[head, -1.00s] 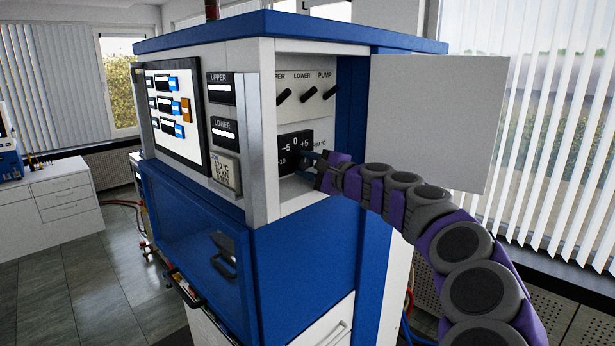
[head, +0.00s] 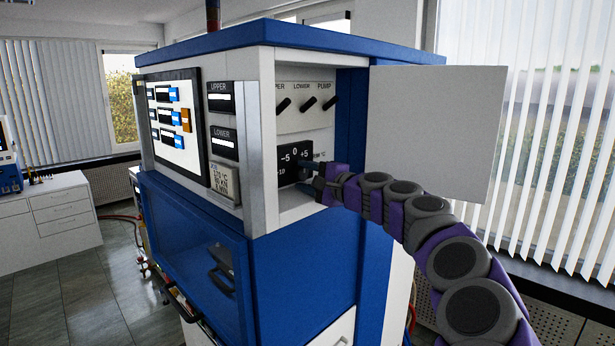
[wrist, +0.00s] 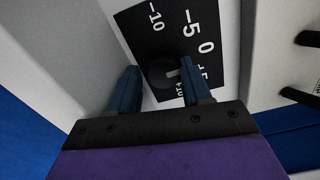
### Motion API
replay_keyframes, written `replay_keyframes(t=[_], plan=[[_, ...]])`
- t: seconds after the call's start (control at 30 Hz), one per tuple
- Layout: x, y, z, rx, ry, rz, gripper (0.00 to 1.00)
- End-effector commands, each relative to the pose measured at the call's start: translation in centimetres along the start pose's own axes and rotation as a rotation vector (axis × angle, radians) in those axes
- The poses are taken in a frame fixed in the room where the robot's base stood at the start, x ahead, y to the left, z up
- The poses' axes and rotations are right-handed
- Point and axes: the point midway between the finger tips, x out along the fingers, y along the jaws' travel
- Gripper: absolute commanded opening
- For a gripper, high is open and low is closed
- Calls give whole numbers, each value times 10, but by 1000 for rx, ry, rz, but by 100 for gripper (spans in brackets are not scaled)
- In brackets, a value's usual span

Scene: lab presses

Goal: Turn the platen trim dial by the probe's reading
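The trim dial (wrist: 160,74) is a dark round knob with a short white mark, on a black scale plate (head: 291,155) marked -10, -5, 0, +5 and +10. It sits in the open recess of the blue and white press. My gripper (wrist: 158,66) is open at the dial, its two blue fingers apart, with the knob showing between their tips. I cannot tell whether either finger touches it. In the head view my gripper (head: 308,177) covers the dial. No probe reading is legible; the UPPER display (head: 220,98) and LOWER display (head: 224,143) look washed out.
Several black switches (head: 308,104) sit above the scale plate. The recess has a white left wall, and an open white door (head: 435,135) stands to its right above my arm. A screen (head: 174,119) is on the press front.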

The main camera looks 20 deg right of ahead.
Motion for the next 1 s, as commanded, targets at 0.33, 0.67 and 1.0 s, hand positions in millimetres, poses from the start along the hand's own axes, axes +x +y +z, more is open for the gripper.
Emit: replay_keyframes(t=[0.33, 0.67, 1.0], plan=[[-1, -1, 0, 0, 0, -2, 65], [-24, -3, 0, 2, 0, -6, 65], [-96, -2, -1, 1, 4, -6, 65]])
